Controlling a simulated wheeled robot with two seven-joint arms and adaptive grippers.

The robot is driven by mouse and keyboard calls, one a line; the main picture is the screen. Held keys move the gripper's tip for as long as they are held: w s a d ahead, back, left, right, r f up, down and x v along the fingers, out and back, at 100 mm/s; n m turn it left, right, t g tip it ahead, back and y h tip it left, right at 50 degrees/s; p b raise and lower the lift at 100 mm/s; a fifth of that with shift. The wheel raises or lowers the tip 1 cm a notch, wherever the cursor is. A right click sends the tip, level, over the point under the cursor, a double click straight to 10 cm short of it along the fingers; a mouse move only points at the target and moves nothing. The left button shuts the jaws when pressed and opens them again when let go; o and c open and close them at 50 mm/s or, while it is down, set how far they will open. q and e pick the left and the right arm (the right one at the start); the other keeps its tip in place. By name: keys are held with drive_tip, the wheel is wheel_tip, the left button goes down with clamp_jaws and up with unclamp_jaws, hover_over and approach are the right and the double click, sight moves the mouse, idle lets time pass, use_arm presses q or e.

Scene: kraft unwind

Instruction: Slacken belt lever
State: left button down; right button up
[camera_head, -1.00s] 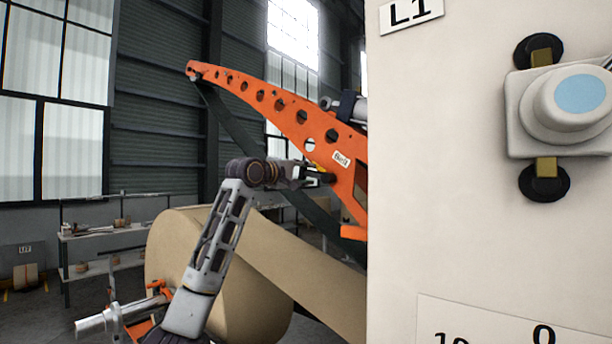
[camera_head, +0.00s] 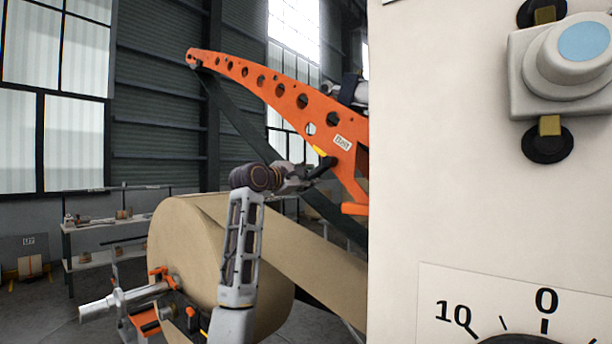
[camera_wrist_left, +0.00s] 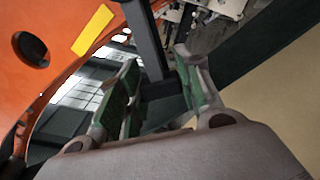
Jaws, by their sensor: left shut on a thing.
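The orange perforated belt arm (camera_head: 270,88), labelled "Belt", slopes down to the right in the head view. The dark belt lever (camera_wrist_left: 148,45) shows in the left wrist view, running down between my fingers, beside the orange plate with a yellow mark (camera_wrist_left: 93,30). My left gripper (camera_head: 322,170) is at the lower right end of the orange arm, just under its label. In the wrist view, my left gripper (camera_wrist_left: 158,90) has its green-padded fingers on either side of the dark lever end and is shut on it. The exact contact is partly hidden. My right gripper is not in view.
A pale cabinet (camera_head: 440,190) with a blue button (camera_head: 583,41) and a dial scale fills the right side. A large kraft roll (camera_head: 185,250) stands behind my left forearm, its web running down right. A shelf (camera_head: 85,228) stands at the back left.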

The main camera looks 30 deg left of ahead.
use_arm(q)
drive_tip(key=shift+d+f+n, duration=0.25)
drive_tip(key=shift+f+n, duration=0.2)
drive_tip(key=shift+n, duration=0.05)
drive_tip(key=c, duration=1)
unclamp_jaws()
drive_tip(key=shift+o, duration=0.2)
drive_tip(key=shift+r, duration=0.1)
drive_tip(key=s+a, duration=0.1)
drive_tip(key=s, duration=1.1)
